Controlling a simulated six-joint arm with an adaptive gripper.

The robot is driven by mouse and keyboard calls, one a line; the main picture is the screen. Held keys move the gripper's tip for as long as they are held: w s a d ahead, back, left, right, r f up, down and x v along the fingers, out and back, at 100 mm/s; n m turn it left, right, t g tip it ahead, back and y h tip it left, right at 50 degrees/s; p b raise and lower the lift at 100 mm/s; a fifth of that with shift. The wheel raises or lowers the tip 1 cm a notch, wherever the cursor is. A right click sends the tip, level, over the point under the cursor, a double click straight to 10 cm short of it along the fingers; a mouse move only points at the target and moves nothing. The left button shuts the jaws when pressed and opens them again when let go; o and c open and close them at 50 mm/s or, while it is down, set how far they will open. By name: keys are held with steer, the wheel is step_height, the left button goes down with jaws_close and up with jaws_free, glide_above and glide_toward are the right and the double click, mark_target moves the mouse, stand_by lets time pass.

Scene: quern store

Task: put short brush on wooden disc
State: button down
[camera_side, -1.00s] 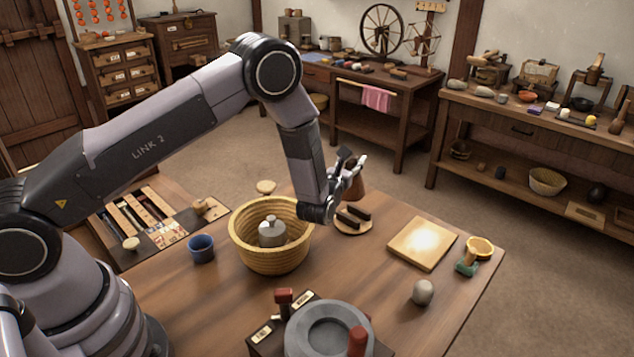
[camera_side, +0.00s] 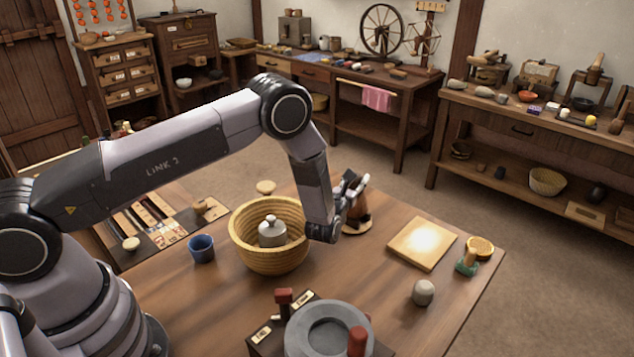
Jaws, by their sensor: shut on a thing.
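My gripper (camera_side: 354,188) is at the centre right of the basket, shut on a brown brush (camera_side: 359,211). The brush is mostly hidden behind the fingers; its brown lower part flares out below them. The round wooden disc (camera_side: 357,231) lies on the table right under the brush, largely covered by the brush and my gripper. The brush is at or just over the disc; I cannot tell whether they touch.
A square board (camera_side: 420,245) lies to the right, with a grey stone (camera_side: 423,292) nearer. A quern (camera_side: 328,330) stands in front. A blue cup (camera_side: 201,248) is at left.

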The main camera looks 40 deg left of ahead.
steer(key=shift+f, duration=0.25)
steer(key=c, duration=0.7)
jaws_free()
steer(key=shift+c, duration=0.2)
